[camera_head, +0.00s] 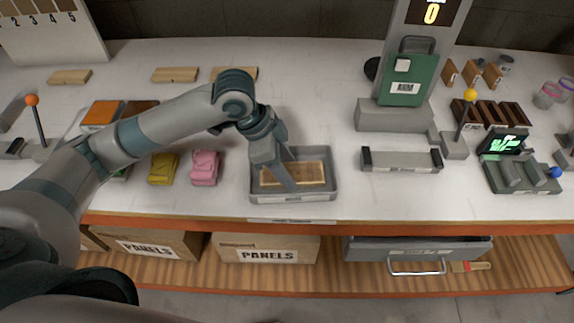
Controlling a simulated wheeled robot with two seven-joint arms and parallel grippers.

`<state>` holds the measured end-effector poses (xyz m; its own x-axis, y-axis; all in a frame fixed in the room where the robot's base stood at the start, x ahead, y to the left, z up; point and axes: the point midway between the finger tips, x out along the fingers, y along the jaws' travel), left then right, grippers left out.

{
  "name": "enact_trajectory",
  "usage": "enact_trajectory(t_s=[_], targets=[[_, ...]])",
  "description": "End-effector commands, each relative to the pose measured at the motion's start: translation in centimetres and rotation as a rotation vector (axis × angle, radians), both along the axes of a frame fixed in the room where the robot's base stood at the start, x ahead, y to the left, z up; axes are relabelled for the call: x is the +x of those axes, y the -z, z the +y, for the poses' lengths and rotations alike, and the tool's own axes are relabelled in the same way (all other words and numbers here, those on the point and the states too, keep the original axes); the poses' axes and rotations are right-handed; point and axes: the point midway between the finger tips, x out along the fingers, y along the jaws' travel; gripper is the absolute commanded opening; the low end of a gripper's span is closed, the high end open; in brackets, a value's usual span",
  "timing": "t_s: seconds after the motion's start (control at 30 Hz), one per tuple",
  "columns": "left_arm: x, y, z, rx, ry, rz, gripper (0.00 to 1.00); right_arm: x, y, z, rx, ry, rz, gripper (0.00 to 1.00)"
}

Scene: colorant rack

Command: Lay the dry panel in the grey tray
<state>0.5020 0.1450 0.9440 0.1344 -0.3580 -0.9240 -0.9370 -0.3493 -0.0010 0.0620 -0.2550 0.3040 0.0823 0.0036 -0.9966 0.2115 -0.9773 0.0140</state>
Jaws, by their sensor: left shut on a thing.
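The grey tray (328,193) stands near the table's front edge, in the middle of the view. A tan wooden panel (310,173) shows within the tray's walls and looks flat; I cannot tell whether it rests fully on the tray floor. My left gripper (291,186) points down into the tray and is shut on the panel. The gripper hides the panel's left-middle part. My right gripper is not in view.
Yellow (163,168) and pink (205,167) objects lie left of the tray. A grey holder (402,160) stands to its right, below a green panel (408,80) on a stand. Wooden pieces (175,75) lie at the back. Boxes labelled PANELS (235,250) sit on the lower shelf.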

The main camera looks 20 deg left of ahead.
Motion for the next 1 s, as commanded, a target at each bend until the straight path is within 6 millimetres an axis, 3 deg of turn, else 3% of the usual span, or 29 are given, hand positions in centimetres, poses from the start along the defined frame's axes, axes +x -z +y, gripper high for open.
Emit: enact_trajectory(t_s=[0.17, 0.2, 0.27, 0.3, 0.73, 1.0], targets=[[0.0, 0.1, 0.0, 0.0, 0.0, 0.0, 0.26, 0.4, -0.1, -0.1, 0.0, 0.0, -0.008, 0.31], [0.0, 0.2, 0.0, 0.0, 0.0, 0.0, 0.53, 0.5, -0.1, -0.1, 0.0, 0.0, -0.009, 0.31], [0.0, 0.2, 0.0, 0.0, 0.0, 0.0, 0.67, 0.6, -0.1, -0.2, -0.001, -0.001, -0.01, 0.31], [0.0, 0.2, 0.0, 0.0, 0.0, 0.0, 0.69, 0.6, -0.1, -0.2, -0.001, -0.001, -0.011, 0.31], [0.0, -0.4, 0.1, -0.001, 0.0, -0.001, 0.69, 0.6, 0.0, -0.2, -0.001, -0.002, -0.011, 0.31], [-0.4, -3.3, 1.3, 0.0, 0.0, -0.005, 0.69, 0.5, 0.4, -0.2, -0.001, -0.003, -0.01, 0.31]])
